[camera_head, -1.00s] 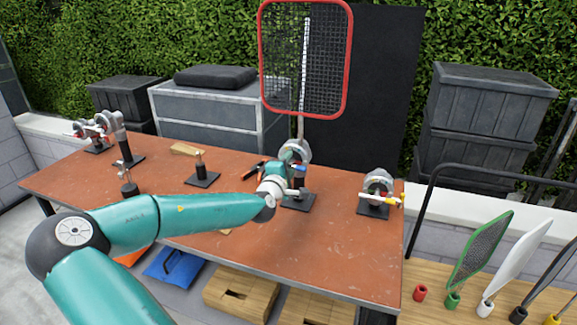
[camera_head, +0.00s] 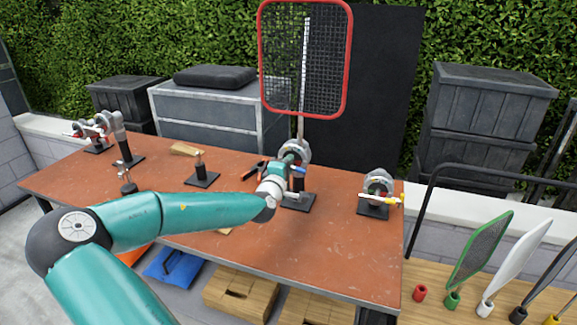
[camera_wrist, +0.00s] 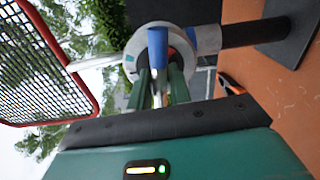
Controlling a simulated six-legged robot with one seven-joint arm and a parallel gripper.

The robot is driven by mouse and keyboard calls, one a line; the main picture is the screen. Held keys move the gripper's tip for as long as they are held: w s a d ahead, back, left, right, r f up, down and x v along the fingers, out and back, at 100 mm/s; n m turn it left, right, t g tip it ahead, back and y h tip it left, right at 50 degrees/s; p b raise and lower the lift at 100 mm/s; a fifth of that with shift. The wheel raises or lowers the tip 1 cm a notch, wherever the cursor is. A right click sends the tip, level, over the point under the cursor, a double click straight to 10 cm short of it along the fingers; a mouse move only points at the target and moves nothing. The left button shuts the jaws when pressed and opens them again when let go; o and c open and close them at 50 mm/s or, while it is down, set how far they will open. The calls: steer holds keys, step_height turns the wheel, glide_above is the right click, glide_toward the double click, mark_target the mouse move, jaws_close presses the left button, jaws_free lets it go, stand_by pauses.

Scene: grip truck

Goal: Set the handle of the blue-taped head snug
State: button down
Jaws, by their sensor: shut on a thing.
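The blue-taped grip head (camera_head: 295,151) stands on a post with a black base plate near the right-middle of the bench. A red-framed mesh panel (camera_head: 304,60) rises on a rod above it. In the wrist view the round grey head (camera_wrist: 183,45) has blue tape (camera_wrist: 208,40) around its neck beside the black post. Its blue-tipped handle (camera_wrist: 157,48) points toward the camera. My gripper (camera_wrist: 160,82) is shut on the handle, with one green finger on each side of its metal stem. The fingertips' contact is partly hidden.
The bench (camera_head: 240,235) also holds another head (camera_head: 378,183) with a yellow-tipped handle at right, more stands at left, and orange-and-black pliers (camera_head: 254,171) close by. Several flags and a green-framed panel (camera_head: 482,250) stand at lower right. The front middle of the bench is mostly clear.

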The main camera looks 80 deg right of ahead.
steer(key=m, duration=1.2)
steer(key=shift+m, duration=0.3)
steer(key=m, duration=0.4)
stand_by(0.4)
steer(key=c, duration=1.3)
jaws_free()
steer(key=shift+a, duration=0.1)
